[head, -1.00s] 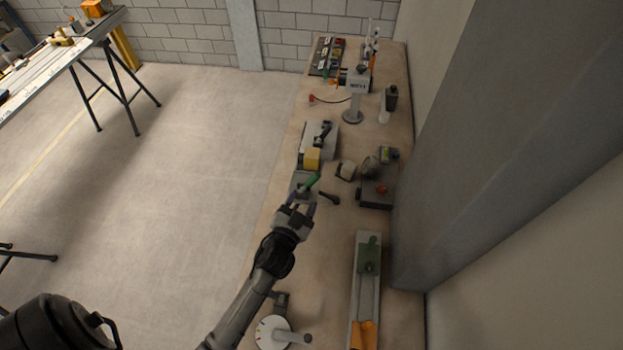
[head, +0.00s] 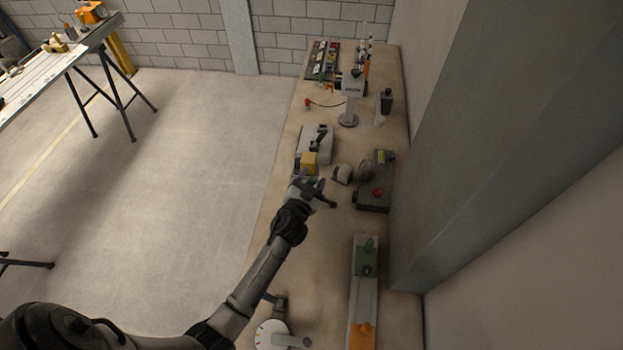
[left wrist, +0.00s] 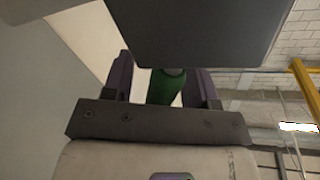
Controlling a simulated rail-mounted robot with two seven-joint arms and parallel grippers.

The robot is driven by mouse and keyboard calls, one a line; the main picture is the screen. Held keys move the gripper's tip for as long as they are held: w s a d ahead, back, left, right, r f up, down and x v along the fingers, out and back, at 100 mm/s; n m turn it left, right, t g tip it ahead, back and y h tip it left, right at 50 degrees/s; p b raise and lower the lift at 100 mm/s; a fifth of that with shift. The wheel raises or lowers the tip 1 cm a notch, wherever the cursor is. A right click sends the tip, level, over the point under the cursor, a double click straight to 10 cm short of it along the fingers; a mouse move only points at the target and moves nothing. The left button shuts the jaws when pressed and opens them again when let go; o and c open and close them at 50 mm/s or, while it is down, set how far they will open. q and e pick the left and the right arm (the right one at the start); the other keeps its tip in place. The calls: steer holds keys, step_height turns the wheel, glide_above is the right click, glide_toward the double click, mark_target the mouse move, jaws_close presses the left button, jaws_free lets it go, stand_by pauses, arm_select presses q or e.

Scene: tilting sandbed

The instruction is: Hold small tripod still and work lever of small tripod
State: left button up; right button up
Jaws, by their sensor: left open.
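A green handle (left wrist: 165,88) shows in the left wrist view between the purple fingers of my left gripper (left wrist: 160,80). I cannot tell whether the fingers touch it. The gripper is open. In the head view my left gripper (head: 313,185) is over the spot where the handle stands on a small grey base, and it hides most of both. A dark short bar (head: 329,203) lies just right of the gripper. I cannot make out tripod legs, so I cannot tell for sure which piece is the small tripod. My right gripper is not in view.
A grey device with a yellow block (head: 309,160) stands just behind the gripper. A dark box with a red knob (head: 376,192) is to the right. A long tray (head: 363,300) and a white dial (head: 270,335) are nearer. The wall bounds the bench (head: 330,240) on the right.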

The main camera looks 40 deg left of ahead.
arm_select(q)
steer(key=shift+c, duration=0.4)
jaws_close()
stand_by(1.4)
